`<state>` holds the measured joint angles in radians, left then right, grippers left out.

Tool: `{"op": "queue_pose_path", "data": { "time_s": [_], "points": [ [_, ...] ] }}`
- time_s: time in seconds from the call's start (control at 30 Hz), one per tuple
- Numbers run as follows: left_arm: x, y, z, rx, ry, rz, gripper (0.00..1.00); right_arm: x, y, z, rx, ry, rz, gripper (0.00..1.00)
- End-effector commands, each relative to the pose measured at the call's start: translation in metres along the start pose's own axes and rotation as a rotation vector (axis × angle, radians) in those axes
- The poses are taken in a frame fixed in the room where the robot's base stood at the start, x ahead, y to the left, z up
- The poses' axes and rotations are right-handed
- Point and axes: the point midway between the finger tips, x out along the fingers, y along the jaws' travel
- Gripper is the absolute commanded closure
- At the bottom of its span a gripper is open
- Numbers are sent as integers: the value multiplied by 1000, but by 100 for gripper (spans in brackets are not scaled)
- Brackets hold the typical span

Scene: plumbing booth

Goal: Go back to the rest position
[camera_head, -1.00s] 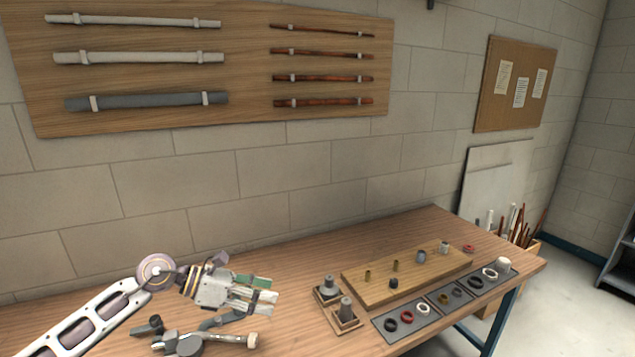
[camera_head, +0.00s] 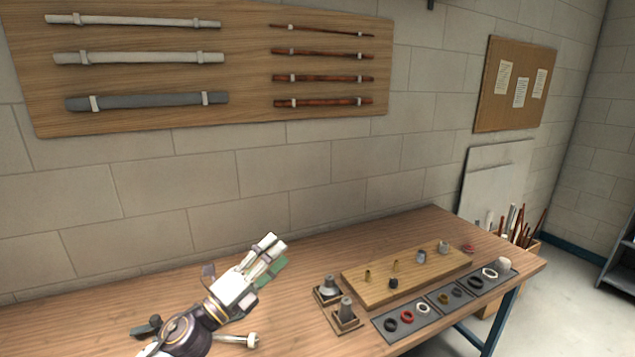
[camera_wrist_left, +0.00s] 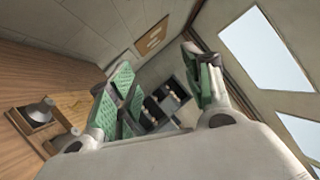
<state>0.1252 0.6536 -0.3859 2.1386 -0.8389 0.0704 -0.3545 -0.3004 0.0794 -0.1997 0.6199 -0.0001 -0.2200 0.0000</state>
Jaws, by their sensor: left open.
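My left gripper (camera_head: 270,255) is above the left part of the wooden workbench (camera_head: 290,318) in the head view, pointing up and to the right. In the left wrist view its green-padded fingers (camera_wrist_left: 160,85) stand apart with nothing between them. It is apart from the fittings on the bench. A dark tool with a pale knob (camera_head: 252,340) lies on the bench, partly hidden behind my left wrist. My right gripper is in neither view.
A wooden block with fittings (camera_head: 378,293) stands right of the gripper. Two small stands (camera_head: 345,316) sit beside it. A grey mat with rings (camera_head: 416,327) lies in front. A pipe board (camera_head: 245,68) hangs on the wall. The bench is clear behind the gripper.

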Motion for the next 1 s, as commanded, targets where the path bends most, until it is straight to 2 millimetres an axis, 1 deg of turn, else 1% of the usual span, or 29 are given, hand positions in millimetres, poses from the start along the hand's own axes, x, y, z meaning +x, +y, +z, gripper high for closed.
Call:
{"op": "queue_pose_path", "data": {
  "time_s": [0.27, 0.4, 0.53, 0.67, 0.77, 0.87, 1.0],
  "points": [
    [-23, 24, 28, -285, -270, 74, 50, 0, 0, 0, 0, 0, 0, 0],
    [-42, 43, 38, -426, -403, 125, 50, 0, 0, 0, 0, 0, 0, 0],
    [-62, 64, 44, -555, -526, 180, 50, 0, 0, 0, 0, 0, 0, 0],
    [-86, 86, 45, -683, -647, 242, 50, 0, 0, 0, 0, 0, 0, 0],
    [-107, 103, 42, -780, -739, 294, 50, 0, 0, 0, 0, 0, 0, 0],
    [-129, 120, 36, -874, -830, 352, 50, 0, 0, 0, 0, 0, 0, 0],
    [-162, 143, 23, -1002, -956, 438, 50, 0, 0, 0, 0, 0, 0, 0]
  ]
}}
